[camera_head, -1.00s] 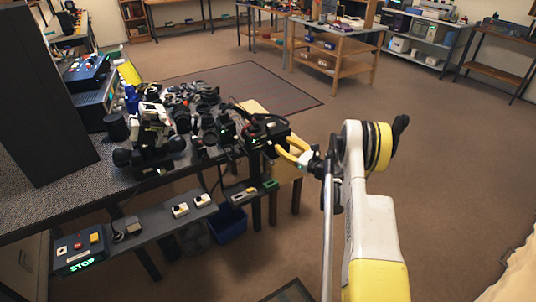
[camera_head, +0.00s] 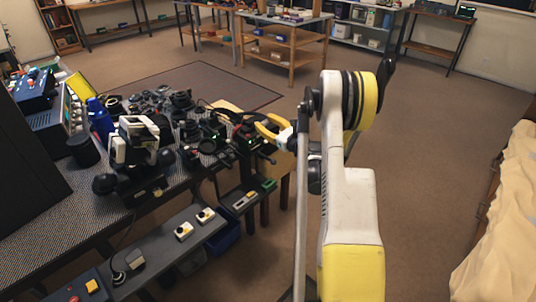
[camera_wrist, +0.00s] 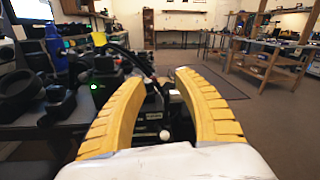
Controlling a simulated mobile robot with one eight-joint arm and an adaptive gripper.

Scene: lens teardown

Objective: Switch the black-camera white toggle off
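A black camera (camera_head: 243,138) with a small green light sits at the right end of the cluttered bench, just left of my gripper (camera_head: 264,129). In the wrist view, my gripper (camera_wrist: 159,79) has its two yellow fingers spread wide, with nothing held. A small white round knob (camera_wrist: 164,135), probably the toggle, shows between the fingers, low in front of a dark body. Whether either finger touches it I cannot tell. The toggle's position, on or off, is not readable. In the head view it is not clearly seen.
The bench (camera_head: 50,235) carries a white-and-black camera (camera_head: 138,142) and many dark lens parts. A lower shelf (camera_head: 160,254) in front holds small switch boxes (camera_head: 184,231). A blue bin (camera_head: 222,238) is below. Open carpet lies right of my arm.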

